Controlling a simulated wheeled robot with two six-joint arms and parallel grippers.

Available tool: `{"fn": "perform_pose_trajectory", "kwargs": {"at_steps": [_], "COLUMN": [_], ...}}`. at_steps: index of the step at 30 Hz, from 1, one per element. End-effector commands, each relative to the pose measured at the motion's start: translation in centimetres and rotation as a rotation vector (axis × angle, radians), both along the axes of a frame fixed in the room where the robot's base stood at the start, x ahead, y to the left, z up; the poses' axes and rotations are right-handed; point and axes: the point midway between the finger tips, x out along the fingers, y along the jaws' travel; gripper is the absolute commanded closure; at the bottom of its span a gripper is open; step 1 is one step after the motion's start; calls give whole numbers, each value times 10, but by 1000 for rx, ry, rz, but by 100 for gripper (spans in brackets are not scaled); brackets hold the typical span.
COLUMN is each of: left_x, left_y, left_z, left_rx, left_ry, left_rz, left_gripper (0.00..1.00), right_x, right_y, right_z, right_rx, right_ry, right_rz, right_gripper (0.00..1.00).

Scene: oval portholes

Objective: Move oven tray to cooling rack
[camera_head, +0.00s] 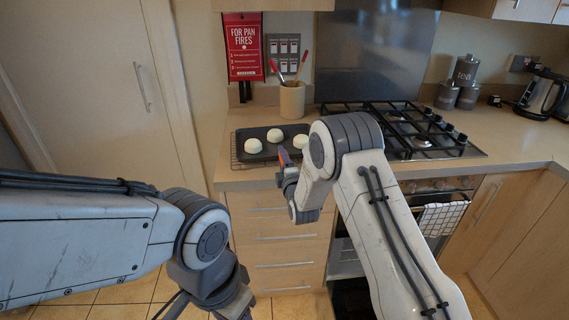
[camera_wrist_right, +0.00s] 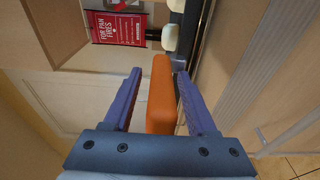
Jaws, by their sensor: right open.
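The dark oven tray (camera_head: 259,133) lies on the wire cooling rack (camera_head: 236,157) on the counter, left of the hob. It carries several pale round buns (camera_head: 275,135). My right gripper (camera_head: 284,160) is at the tray's front edge. In the right wrist view my right gripper (camera_wrist_right: 158,74) is open, with an orange handle-like bar (camera_wrist_right: 161,100) standing between its two fingers. Gaps show on both sides of the bar. My right arm hides the tray's right end. My left forearm and wrist show at lower left, but the left fingers are out of view.
A utensil pot (camera_head: 292,101) stands behind the tray. The black gas hob (camera_head: 400,125) is to the right. Grey canisters (camera_head: 464,80) and a kettle (camera_head: 540,95) stand farther right. Drawers (camera_head: 275,230) are below the counter. A checked towel (camera_head: 443,219) hangs at the oven.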

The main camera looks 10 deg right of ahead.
Motion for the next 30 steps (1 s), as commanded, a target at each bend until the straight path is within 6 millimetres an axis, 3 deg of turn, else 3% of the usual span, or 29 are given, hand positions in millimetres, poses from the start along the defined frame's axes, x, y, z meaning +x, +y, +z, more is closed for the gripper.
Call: {"fn": "perform_pose_trajectory", "kwargs": {"at_steps": [2,5,15,21,30], "left_x": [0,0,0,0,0], "left_y": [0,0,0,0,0], "left_z": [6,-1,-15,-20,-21], "left_rx": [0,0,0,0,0], "left_ry": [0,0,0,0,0], "left_rz": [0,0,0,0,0], "left_gripper": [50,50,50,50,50], "right_x": [0,-12,-79,-108,-119], "right_y": [0,-2,-12,-16,-17], "right_z": [6,0,0,1,3], "right_rx": [0,0,0,0,5], "right_ry": [0,2,2,1,5], "right_rz": [0,0,0,0,2], "right_gripper": [43,43,43,43,43]}}
